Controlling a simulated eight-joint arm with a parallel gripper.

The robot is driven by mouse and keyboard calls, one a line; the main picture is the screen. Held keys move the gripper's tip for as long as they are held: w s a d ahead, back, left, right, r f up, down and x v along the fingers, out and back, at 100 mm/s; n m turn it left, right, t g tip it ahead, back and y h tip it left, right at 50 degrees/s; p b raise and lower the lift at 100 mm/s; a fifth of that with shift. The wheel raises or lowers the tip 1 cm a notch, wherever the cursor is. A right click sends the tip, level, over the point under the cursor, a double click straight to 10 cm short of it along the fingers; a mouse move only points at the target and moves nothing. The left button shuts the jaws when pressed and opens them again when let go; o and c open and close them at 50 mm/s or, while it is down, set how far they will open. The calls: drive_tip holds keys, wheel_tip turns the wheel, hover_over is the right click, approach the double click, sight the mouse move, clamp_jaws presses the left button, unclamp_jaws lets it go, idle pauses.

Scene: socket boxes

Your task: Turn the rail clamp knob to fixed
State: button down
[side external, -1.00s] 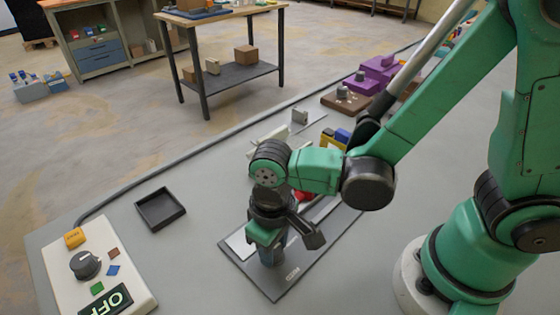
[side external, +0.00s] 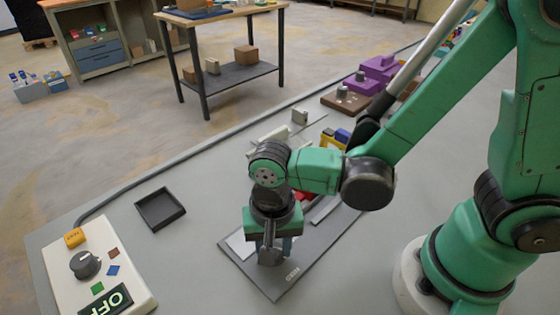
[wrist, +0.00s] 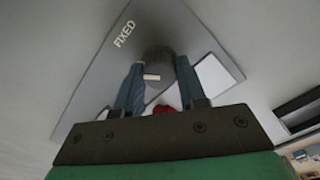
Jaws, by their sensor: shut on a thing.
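The rail clamp knob (wrist: 160,58) is dark and round and sits on a grey plate (wrist: 97,88). A short pale mark (wrist: 152,77) lies at its lower edge in the wrist view. The plate bears the word FIXED (wrist: 124,33), up and left of the knob there. My gripper (wrist: 158,76) points down at the plate and is shut on the knob, one finger on each side. In the side view my gripper (side external: 270,252) stands over the front part of the plate (side external: 283,287) and hides most of the knob. Something red (wrist: 163,109) shows between the fingers.
A white control box (side external: 60,270) with a dark dial and an OFF display stands at left. An empty black tray (side external: 160,209) lies between it and the plate. Yellow and blue pieces (side external: 335,137), a brown block (side external: 346,102) and purple blocks (side external: 375,72) stand farther back.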

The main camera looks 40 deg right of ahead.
drive_tip(key=m, duration=0.3)
drive_tip(key=shift+m, duration=2.1)
drive_tip(key=c, duration=0.5)
unclamp_jaws()
drive_tip(key=shift+r, duration=2.8)
